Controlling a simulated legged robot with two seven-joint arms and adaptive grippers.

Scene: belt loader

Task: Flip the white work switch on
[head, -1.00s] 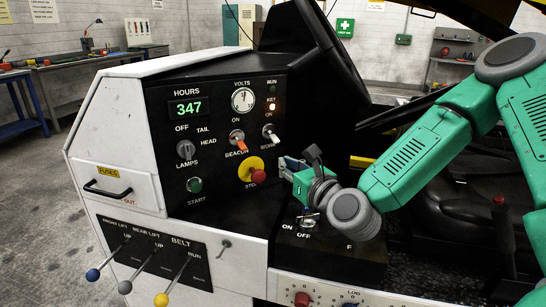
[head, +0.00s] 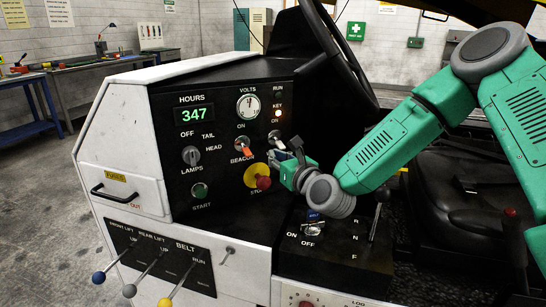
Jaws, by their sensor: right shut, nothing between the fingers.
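The white work switch (head: 277,142) is on the black dash panel (head: 220,178), right of the orange-tipped beacon switch (head: 242,147). An ON mark is printed above it. Its lever appears to tilt down and right, away from that mark. My right gripper (head: 277,159) is shut and empty, with its fingertips just below the work switch lever. I cannot tell whether they touch it. The gripper covers the label under the switch. My left gripper is not in view.
The red stop knob (head: 263,183) on its yellow disc is close below left of my right gripper. The steering wheel (head: 345,55) rises behind right. A lower black console (head: 335,252) with a toggle and lever is below the forearm.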

